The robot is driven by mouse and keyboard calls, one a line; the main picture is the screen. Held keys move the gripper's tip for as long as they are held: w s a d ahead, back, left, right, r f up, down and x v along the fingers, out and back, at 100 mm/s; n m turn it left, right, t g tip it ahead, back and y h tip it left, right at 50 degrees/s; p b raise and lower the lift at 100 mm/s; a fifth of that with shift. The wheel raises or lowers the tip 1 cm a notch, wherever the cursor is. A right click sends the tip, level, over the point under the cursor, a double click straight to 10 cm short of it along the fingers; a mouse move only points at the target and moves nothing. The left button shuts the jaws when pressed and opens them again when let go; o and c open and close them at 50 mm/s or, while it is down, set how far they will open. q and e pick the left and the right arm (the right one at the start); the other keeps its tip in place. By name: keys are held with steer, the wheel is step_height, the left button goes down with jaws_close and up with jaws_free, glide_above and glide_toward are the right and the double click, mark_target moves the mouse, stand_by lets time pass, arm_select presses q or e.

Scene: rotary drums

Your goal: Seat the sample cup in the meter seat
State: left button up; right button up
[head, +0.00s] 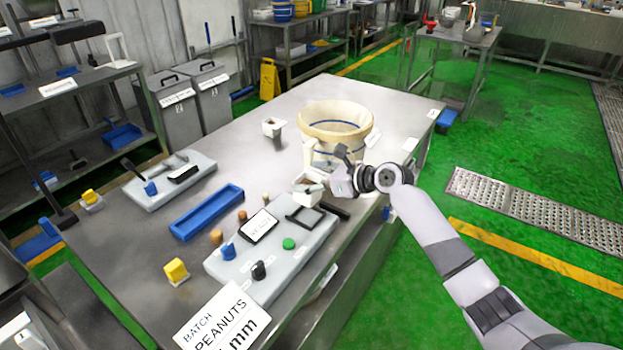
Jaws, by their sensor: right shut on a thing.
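A small white sample cup (308,194) with a grey inside is at the far end of the grey meter panel (232,266). My right gripper (334,183) is beside it and shut on it; the fingers partly hide the contact. The cup is over or just behind a dark square frame (305,217) on the panel, which looks like the meter seat. I cannot tell whether the cup touches the panel. My left gripper is out of view.
A large cream round drum (335,122) stands behind my right gripper. A white block (272,127), a blue tray (207,211), a second grey panel (170,180) and a yellow block (176,271) are on the steel table (262,172). A batch sign (222,322) stands in front.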

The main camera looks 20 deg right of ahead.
mark_target(320, 199)
steer(key=shift+r+p, duration=0.15)
steer(key=shift+p, duration=0.15)
steer(key=shift+s+r+p, duration=0.1)
steer(key=shift+r+p, duration=0.05)
steer(key=shift+p, duration=0.5)
steer(key=shift+f+b, duration=1.15)
steer(key=shift+f, duration=2.35)
steer(key=shift+f, duration=0.2)
steer(key=o, duration=1.3)
